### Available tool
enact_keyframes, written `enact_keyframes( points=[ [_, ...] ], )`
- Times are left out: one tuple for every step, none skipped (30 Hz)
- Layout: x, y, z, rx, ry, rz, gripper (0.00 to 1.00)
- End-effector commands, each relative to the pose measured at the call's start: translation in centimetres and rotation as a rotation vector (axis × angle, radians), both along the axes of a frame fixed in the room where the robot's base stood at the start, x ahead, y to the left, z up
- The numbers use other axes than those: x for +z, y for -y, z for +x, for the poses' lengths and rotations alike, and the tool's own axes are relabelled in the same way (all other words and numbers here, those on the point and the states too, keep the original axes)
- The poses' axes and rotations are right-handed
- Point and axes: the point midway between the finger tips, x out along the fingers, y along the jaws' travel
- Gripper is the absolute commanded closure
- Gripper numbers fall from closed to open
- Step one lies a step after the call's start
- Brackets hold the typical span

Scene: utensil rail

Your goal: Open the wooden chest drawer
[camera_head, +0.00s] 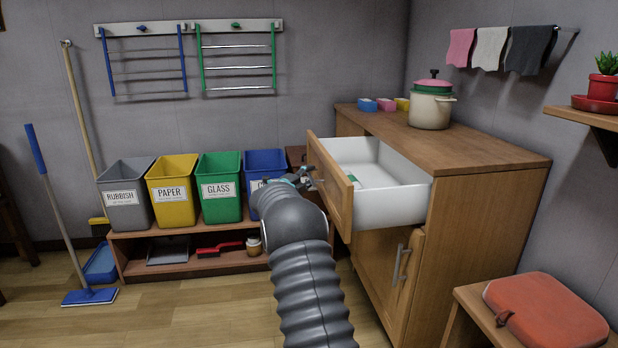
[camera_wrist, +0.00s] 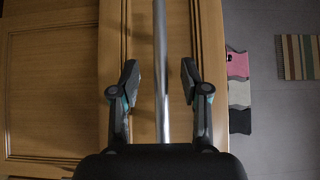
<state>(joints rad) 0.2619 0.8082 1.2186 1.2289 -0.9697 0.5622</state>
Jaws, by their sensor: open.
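The wooden chest (camera_head: 490,165) stands at the right, and its top drawer (camera_head: 395,208) is pulled well out, showing a white interior. The drawer's wooden front (camera_head: 328,178) faces left, towards my gripper (camera_head: 303,178). In the wrist view the drawer's silver bar handle (camera_wrist: 160,40) runs between the two fingers of my gripper (camera_wrist: 160,82). The fingers are apart, with a visible gap on each side of the bar. In the head view my arm hides part of the gripper, and the handle there is hard to make out.
A cupboard door with a handle (camera_head: 401,265) is below the drawer. A pot (camera_head: 431,104) stands on the chest top. Several bins, including a green one (camera_head: 219,188), stand on a low shelf (camera_head: 135,240) at left. A red case (camera_head: 545,310) lies at lower right.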

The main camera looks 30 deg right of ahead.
Motion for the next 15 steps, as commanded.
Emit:
enact_keyframes(
  points=[
    [0.2,-0.6,-0.2,0.001,0.001,-0.001,0.54],
    [0.2,-1.0,-0.4,0.002,0.001,-0.001,0.54],
    [0.1,-1.7,-0.6,0.003,0.0,0.0,0.54],
    [0.1,-2.2,-0.8,0.004,-0.001,0.0,0.54],
    [0.2,-2.8,-1.1,0.003,0.0,-0.001,0.54],
    [0.1,-3.5,-1.4,0.003,-0.001,0.0,0.54],
    [0.1,-4.1,-1.7,0.004,0.0,0.0,0.54],
    [0.1,-4.6,-1.9,0.004,-0.001,0.0,0.54],
    [0.1,-5.4,-2.3,0.003,-0.001,0.0,0.54],
    [0.1,-5.9,-2.5,0.003,-0.001,0.0,0.54],
    [0.1,-6.4,-2.8,0.003,0.0,0.0,0.54],
    [0.1,-7.1,-3.0,0.003,0.001,0.0,0.54],
    [0.0,-7.5,-3.3,0.002,0.0,0.0,0.54],
    [0.0,-7.9,-3.5,0.002,-0.001,0.001,0.54],
    [0.0,-8.5,-3.7,0.002,-0.001,0.0,0.54]
  ],
)
